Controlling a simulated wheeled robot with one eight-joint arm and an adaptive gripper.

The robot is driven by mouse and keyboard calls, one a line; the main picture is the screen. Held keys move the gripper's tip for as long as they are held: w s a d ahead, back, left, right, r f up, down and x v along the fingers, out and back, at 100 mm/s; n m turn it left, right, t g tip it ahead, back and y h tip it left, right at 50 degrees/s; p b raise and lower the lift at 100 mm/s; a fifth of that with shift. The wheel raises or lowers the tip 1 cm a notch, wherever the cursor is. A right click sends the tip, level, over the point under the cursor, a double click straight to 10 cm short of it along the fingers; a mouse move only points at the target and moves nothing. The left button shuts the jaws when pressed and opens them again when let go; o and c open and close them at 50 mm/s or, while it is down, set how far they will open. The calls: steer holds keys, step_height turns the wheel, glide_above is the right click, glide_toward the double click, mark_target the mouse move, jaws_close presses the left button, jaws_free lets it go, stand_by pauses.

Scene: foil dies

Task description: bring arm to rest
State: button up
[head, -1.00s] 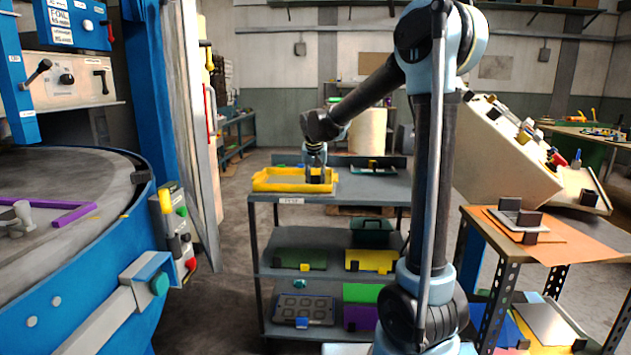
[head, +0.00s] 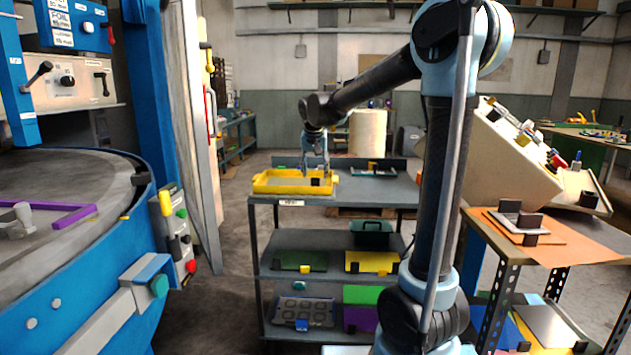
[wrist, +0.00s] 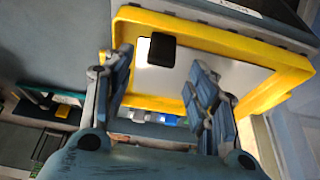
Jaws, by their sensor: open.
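My gripper (head: 315,160) is open and empty in the head view. It hangs just above a yellow tray (head: 268,189) on the top of a grey shelf cart. In the wrist view my gripper (wrist: 160,95) has its two fingers spread wide, with the yellow frame of the tray (wrist: 215,40) below them. A black block (wrist: 163,50) lies on a pale plate (wrist: 228,72) inside the tray, just beyond the fingers. My arm reaches out from its upright column to the cart.
The grey cart (head: 380,189) holds bins and plates on its lower shelves. A round blue-sided machine table (head: 60,270) stands at the left. A small table with an orange sheet (head: 575,245) stands at the right. Open floor lies between the machine and cart.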

steer(key=v, duration=0.5)
steer(key=s+d+f+g, duration=0.1)
steer(key=s+d+f, duration=0.3)
steer(key=s+d, duration=0.45)
steer(key=s+d+f, duration=0.3)
steer(key=s+d, duration=0.5)
steer(key=s, duration=0.1)
steer(key=s+d+f, duration=0.3)
steer(key=s+f, duration=0.5)
steer(key=s, duration=0.1)
steer(key=s+d+f+g, duration=0.1)
steer(key=s+d+f, duration=0.3)
steer(key=s+f, duration=0.4)
steer(key=shift+s+f+n, duration=0.25)
steer(key=shift+s+n, duration=0.05)
steer(key=shift+s, duration=0.7)
